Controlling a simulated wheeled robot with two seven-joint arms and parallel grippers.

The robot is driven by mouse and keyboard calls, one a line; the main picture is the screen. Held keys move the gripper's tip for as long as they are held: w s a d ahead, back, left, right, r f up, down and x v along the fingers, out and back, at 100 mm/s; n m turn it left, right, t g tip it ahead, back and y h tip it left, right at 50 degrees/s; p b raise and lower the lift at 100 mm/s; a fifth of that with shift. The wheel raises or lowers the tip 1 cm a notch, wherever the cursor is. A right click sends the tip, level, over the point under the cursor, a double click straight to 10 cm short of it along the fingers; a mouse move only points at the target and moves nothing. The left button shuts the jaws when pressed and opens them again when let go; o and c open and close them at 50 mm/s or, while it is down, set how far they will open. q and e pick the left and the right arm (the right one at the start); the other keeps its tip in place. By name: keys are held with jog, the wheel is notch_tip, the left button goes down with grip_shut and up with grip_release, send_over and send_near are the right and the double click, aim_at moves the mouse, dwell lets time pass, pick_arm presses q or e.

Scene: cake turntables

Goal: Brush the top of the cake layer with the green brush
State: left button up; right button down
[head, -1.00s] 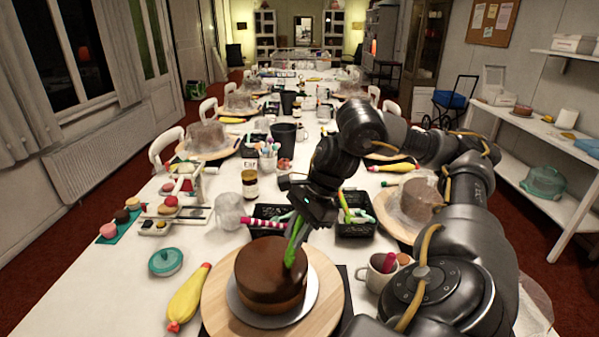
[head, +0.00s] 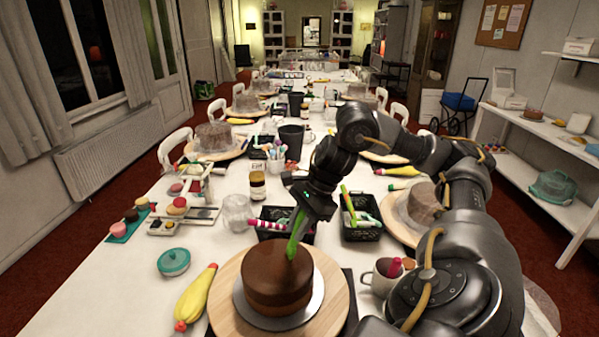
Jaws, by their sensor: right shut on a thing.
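A brown chocolate cake layer (head: 271,281) sits on a silver board (head: 310,304) on a round wooden turntable (head: 228,310) at the front of the table. My right gripper (head: 307,207) is shut on the green brush (head: 297,232), above the back right of the cake. The brush points down and its tip meets the cake top near the back right in the picture. Whether it presses on the surface is hard to tell. My left gripper is not in view.
Black baskets (head: 362,232) with tools stand behind the cake. A mug (head: 381,278) is close to its right, beside my arm. A yellow piping bag (head: 196,295) and a teal lidded dish (head: 173,262) lie to the left. A jar (head: 257,187) stands farther back.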

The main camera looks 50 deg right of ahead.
jog(key=shift+w, duration=0.1)
jog(key=shift+w+d+p, duration=0.5)
jog(key=shift+w+p, duration=0.1)
jog(key=shift+w, duration=0.1)
jog(key=shift+w+d+p, duration=0.5)
jog(key=shift+w+p, duration=0.05)
jog(key=shift+w, duration=0.15)
jog(key=w+d+p, duration=0.2)
jog(key=w+p, duration=0.1)
jog(key=shift+r, duration=0.1)
